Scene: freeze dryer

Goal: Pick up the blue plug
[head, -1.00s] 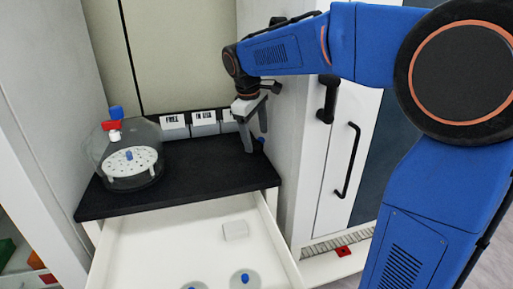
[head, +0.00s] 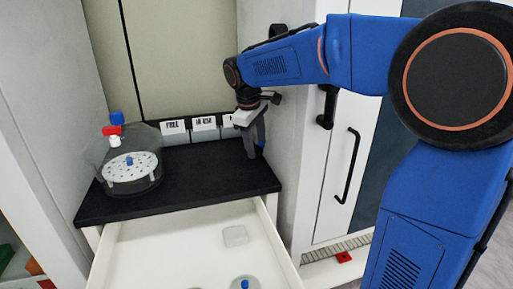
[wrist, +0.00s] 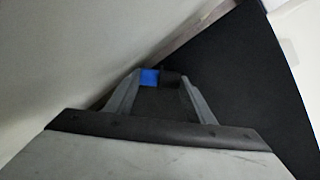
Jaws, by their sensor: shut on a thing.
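The blue plug (wrist: 149,78) is between the fingertips of my gripper (wrist: 158,78) in the wrist view. My gripper is shut on it, close to the white side wall. In the head view my gripper (head: 256,150) is at the back right of the black worktop (head: 200,175), and a bit of the blue plug (head: 261,146) shows beside the fingers. The fingers hide most of it. I cannot tell how far the plug is above the worktop.
A clear vessel (head: 98,160) with a white perforated plate and red and blue fittings stands at left. Labelled bins (head: 205,126) line the back. An open white drawer (head: 180,240) is below, holding a blue-topped item (head: 244,285). A cabinet door handle (head: 348,165) is at right.

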